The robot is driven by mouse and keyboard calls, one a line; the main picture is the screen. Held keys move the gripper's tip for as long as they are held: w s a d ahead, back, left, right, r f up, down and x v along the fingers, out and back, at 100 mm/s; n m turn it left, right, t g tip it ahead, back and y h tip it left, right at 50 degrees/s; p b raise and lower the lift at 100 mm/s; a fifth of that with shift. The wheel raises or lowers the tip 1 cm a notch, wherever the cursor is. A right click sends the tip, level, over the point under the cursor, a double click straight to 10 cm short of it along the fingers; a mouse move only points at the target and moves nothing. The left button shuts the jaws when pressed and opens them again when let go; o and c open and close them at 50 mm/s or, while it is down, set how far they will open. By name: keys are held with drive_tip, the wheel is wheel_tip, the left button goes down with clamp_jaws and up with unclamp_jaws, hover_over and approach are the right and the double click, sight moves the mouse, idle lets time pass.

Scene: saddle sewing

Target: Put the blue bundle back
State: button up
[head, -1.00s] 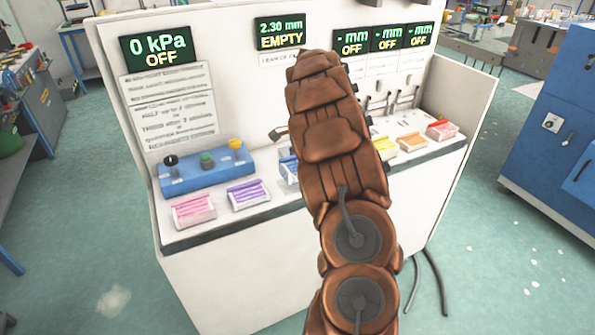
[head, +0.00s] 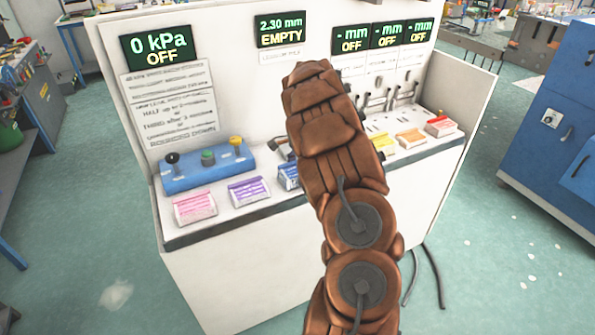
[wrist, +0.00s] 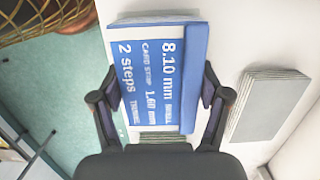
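The blue bundle (wrist: 160,75) has a white-lettered label reading 8.10 mm, card strip 1.60 mm and 2 steps. In the wrist view it fills the space between the fingers of my gripper (wrist: 164,88), one finger against each side. My gripper looks shut on it. In the head view part of the blue bundle (head: 288,177) shows beside my arm, right of the purple bundle (head: 248,191) and near the bench's front edge. My arm hides my gripper there. I cannot tell whether the bundle touches the bench.
A pink bundle (head: 195,207) stands at the left of the row. Orange (head: 410,138) and red (head: 440,127) bundles stand at the right. A blue control box (head: 207,168) is behind on the bench. A grey stack (wrist: 270,105) lies right of my gripper in the wrist view.

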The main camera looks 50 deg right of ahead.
drive_tip(key=o, duration=0.3)
wheel_tip(320, 180, up, 12)
drive_tip(key=d+b, duration=0.1)
drive_tip(key=b, duration=0.2)
drive_tip(key=shift+s+d+b, duration=0.3)
drive_tip(key=shift+d+b, duration=0.05)
drive_tip(key=shift+r, duration=0.1)
